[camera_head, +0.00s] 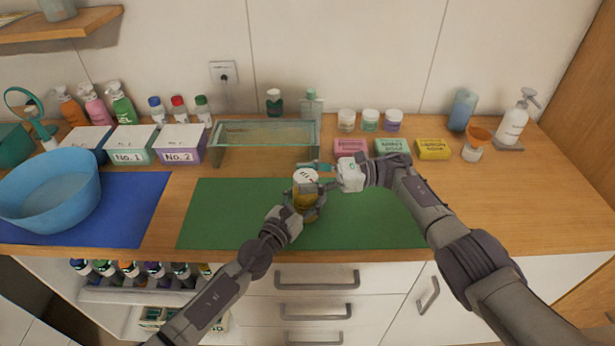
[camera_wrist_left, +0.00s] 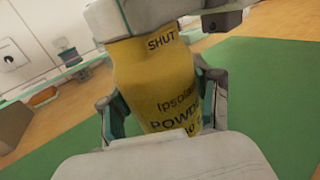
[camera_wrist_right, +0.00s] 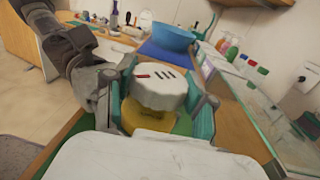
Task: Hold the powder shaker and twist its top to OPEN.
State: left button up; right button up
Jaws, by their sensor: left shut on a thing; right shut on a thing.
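The powder shaker has a yellow body (camera_head: 305,202) and a white top (camera_head: 306,176). It stands upright over the green mat (camera_head: 230,215). My left gripper (camera_head: 303,208) is shut around the yellow body, and its fingers show on both sides of the body in the left wrist view (camera_wrist_left: 160,105). The body carries the word SHUT near its upper edge. My right gripper (camera_head: 318,172) comes from the right and is shut on the white top. In the right wrist view its teal fingers flank the top (camera_wrist_right: 158,85), which shows dark slots and a small red mark.
A glass tray (camera_head: 265,157) stands behind the mat. Soap boxes (camera_head: 392,147) lie behind my right gripper. A blue basin (camera_head: 50,190) sits on a blue mat at the left. The counter's right front is clear.

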jog(key=o, duration=1.2)
jog(key=shift+d, duration=0.1)
jog(key=d, duration=0.7)
jog(key=shift+w+d, duration=0.2)
jog(key=shift+w, duration=0.2)
